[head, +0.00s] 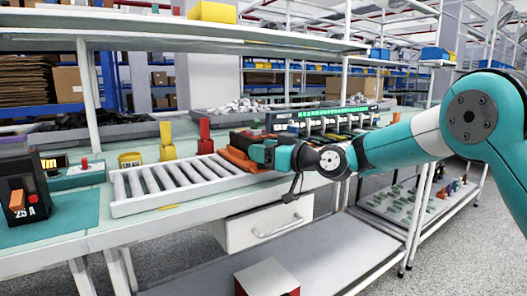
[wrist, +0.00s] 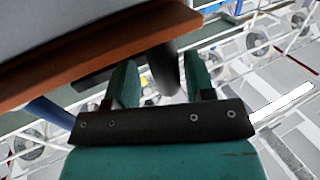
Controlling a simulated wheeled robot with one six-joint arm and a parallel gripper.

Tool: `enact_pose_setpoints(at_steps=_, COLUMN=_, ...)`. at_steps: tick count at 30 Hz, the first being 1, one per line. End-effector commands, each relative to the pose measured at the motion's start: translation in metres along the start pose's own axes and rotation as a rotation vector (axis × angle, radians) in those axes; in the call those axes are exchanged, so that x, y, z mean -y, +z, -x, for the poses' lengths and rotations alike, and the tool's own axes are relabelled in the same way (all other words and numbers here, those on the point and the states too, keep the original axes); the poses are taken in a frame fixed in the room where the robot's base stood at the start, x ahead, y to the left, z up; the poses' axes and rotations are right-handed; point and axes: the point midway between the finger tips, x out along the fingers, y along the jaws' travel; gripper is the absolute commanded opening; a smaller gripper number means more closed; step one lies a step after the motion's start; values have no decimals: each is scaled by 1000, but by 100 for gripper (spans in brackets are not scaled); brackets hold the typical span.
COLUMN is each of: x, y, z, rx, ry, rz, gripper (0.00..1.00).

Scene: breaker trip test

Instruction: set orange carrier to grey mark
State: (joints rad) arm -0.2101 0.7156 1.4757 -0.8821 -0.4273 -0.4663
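The orange carrier (head: 238,161) sits at the right end of the roller track (head: 150,208), with a dark block on or just behind it. My gripper (head: 258,152) is at the carrier's right side, partly hiding it. In the wrist view an orange-brown edge (wrist: 95,62) crosses the upper left, close to the fingers. My gripper's two teal fingers (wrist: 160,85) stand apart. A dark rounded bar (wrist: 163,72) shows between them, with gaps visible beside it; I cannot tell whether it belongs to the carrier. I cannot make out a grey mark.
A yellow post (head: 167,142) and a red post (head: 205,136) stand behind the track. A black 25 A breaker unit (head: 22,192) stands at left. The track's rollers left of the carrier are clear.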

Motion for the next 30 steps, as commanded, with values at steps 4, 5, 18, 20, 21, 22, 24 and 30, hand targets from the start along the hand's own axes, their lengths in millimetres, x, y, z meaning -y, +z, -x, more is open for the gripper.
enact_pose_setpoints(at_steps=4, x=1, y=0, z=2, rx=1, ry=-2, rz=0, gripper=49)
enact_pose_setpoints(at_steps=5, x=0, y=0, z=5, rx=1, ry=-1, rz=0, gripper=49)
enact_pose_setpoints(at_steps=18, x=-2, y=2, z=104, rx=1, ry=6, rz=-2, gripper=49)
enact_pose_setpoints(at_steps=20, x=-2, y=1, z=119, rx=0, ry=6, rz=-2, gripper=49)
enact_pose_setpoints(at_steps=21, x=-2, y=1, z=128, rx=1, ry=5, rz=-2, gripper=49)
enact_pose_setpoints(at_steps=22, x=-2, y=1, z=134, rx=1, ry=6, rz=-1, gripper=49)
enact_pose_setpoints(at_steps=24, x=-2, y=1, z=148, rx=0, ry=6, rz=-1, gripper=49)
enact_pose_setpoints(at_steps=30, x=-1, y=1, z=171, rx=1, ry=3, rz=-1, gripper=49)
